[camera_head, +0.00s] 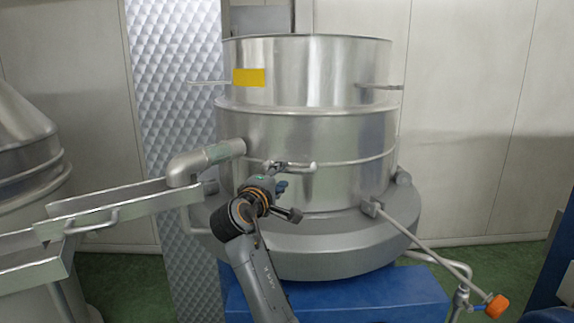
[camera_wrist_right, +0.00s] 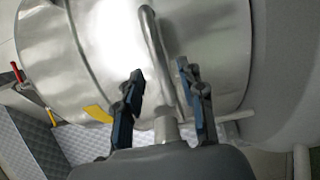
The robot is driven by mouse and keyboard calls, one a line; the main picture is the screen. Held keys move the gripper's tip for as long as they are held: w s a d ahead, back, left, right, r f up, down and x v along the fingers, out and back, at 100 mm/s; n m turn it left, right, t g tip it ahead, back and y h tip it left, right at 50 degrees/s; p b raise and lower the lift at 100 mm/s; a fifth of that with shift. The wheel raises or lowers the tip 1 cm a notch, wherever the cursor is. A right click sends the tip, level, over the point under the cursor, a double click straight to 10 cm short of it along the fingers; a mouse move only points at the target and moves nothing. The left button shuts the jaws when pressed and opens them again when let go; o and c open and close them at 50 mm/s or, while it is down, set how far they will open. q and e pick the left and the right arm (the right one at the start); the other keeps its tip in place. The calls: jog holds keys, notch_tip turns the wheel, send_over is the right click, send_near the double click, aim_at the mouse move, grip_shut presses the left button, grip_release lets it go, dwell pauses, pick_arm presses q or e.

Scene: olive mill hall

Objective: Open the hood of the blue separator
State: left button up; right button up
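The separator has a large shiny steel drum (camera_head: 330,130) with a stepped top section and a wide grey lower ring (camera_head: 340,245), on a blue base (camera_head: 350,300). A bent steel handle (camera_head: 302,167) sticks out from the drum's front; it also shows in the right wrist view (camera_wrist_right: 156,55). My right gripper (camera_head: 276,172) is at the handle's left part. In the right wrist view its two fingers (camera_wrist_right: 160,72) are apart, with the handle bar between them and gaps visible on both sides. The drum looks closed. My left gripper is not in view.
A yellow label (camera_head: 249,78) is on the upper drum. A pipe (camera_head: 205,160) leads left to a steel trough (camera_head: 120,212), close to my right arm. A thin pipe with an orange valve handle (camera_head: 496,306) is at the lower right. Another steel machine (camera_head: 30,150) stands at left.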

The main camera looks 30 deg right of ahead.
aim_at(286, 171)
jog(key=p+x, duration=0.1)
jog(key=x, duration=0.4)
grip_shut()
